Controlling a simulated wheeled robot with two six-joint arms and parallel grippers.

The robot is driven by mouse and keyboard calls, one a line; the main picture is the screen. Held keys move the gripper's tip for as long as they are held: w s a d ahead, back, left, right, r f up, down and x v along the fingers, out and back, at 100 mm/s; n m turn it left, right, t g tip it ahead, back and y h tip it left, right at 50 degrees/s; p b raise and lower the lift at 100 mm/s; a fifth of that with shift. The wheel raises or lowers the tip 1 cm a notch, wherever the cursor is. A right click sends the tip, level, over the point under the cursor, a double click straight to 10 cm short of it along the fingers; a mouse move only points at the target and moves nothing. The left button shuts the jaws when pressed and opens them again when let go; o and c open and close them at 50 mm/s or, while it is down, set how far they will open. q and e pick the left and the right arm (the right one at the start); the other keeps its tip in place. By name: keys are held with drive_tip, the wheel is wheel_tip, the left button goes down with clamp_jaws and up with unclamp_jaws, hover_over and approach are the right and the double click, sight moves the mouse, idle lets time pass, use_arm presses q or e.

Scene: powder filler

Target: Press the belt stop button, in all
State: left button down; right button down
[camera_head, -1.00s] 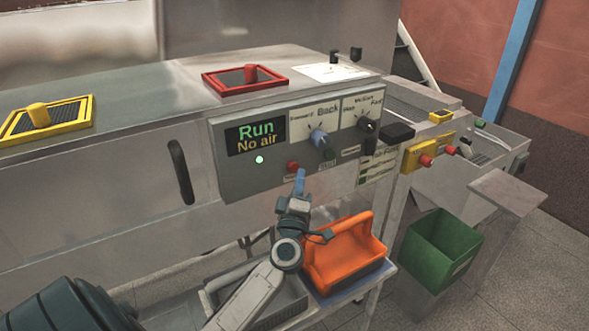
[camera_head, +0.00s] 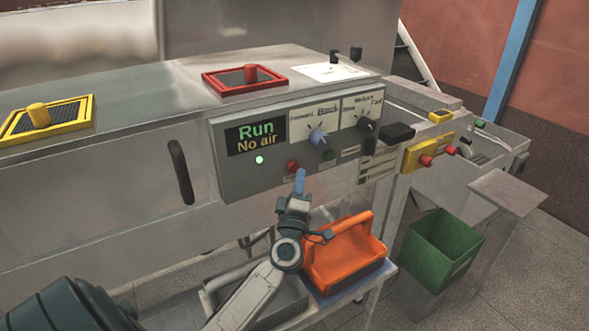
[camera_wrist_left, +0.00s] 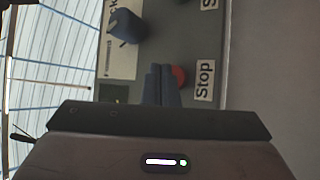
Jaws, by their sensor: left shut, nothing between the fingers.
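The red stop button (camera_head: 292,166) sits low on the grey control panel (camera_head: 234,182), below the display. It also shows in the left wrist view (camera_wrist_left: 179,77), beside a label (camera_wrist_left: 204,80) reading "Stop". My left gripper (camera_head: 300,172) is shut and empty, its blue fingertips just below and right of the button in the head view. In the left wrist view the fingertips (camera_wrist_left: 162,72) partly cover the button's side. I cannot tell whether they touch it. The display (camera_head: 255,136) reads "Run" and "No air", with a lit green light (camera_head: 259,160) below it. My right gripper is out of view.
A blue knob (camera_head: 318,136) and a black knob (camera_head: 365,124) are on the same panel. A green bin (camera_head: 437,246) stands at right. Red buttons on a yellow box (camera_head: 416,157) are farther right.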

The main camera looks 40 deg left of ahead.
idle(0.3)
use_arm(q)
drive_tip(key=shift+w+a+p, duration=0.2)
drive_tip(key=shift+a+p, duration=0.1)
drive_tip(key=shift+a, duration=0.1)
drive_tip(key=shift+w+a, duration=0.1)
drive_tip(key=shift+a, duration=0.15)
idle(0.5)
drive_tip(key=shift+a, duration=0.2)
drive_tip(key=shift+d, duration=0.15)
idle(0.4)
drive_tip(key=shift+s+d+p, duration=0.3)
drive_tip(key=shift+d+p, duration=0.15)
drive_tip(key=shift+d, duration=0.3)
